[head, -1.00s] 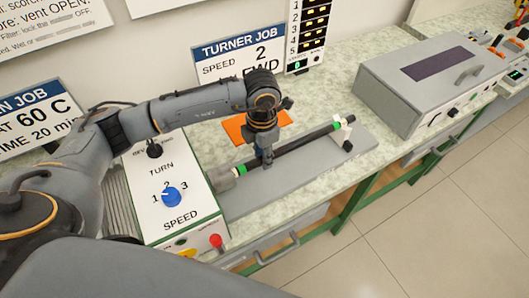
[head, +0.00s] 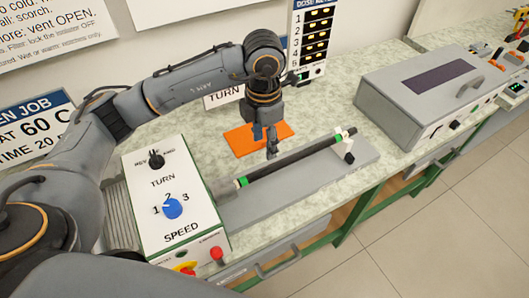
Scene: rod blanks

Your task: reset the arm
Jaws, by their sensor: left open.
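My left arm comes in from the left and its left gripper (head: 270,150) points down above the back edge of the turner bed. It is open and empty, close behind the black rod (head: 290,160). The rod lies along the grey turner bed (head: 300,188), with a green band at each end, between the headstock and a white end support (head: 347,146). The fingers overlap the rod's far side in the picture; I cannot tell whether they touch it. My right gripper is not in view.
The white control box (head: 168,200) with a blue speed knob (head: 173,207) and red stop button stands at the left. An orange mat (head: 243,138) lies behind the bed. A grey lidded box (head: 400,118) stands at the right. Signs and a dose meter (head: 313,38) are behind.

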